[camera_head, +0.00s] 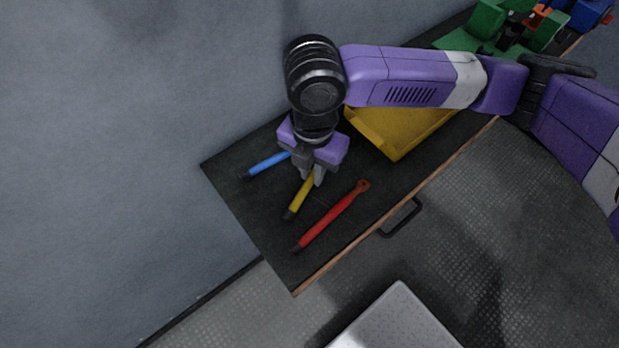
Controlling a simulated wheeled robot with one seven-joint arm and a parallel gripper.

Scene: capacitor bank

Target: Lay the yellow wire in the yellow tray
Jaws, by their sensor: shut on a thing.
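The yellow wire (299,200) is a short yellow rod with a dark end, at the left part of the dark bench top. My gripper (312,179) points down over it and is shut on it near its upper end. The fingers and palm hide that end. I cannot tell whether the wire touches the bench. The yellow tray (397,143) stands on the bench to the right of my gripper, partly hidden behind my arm.
A red wire (328,222) lies close to the right of the yellow one. A blue wire (266,165) lies to the left, partly behind my gripper. A green holder (487,22) stands at the far right of the bench (290,265). A wall borders the bench's back edge.

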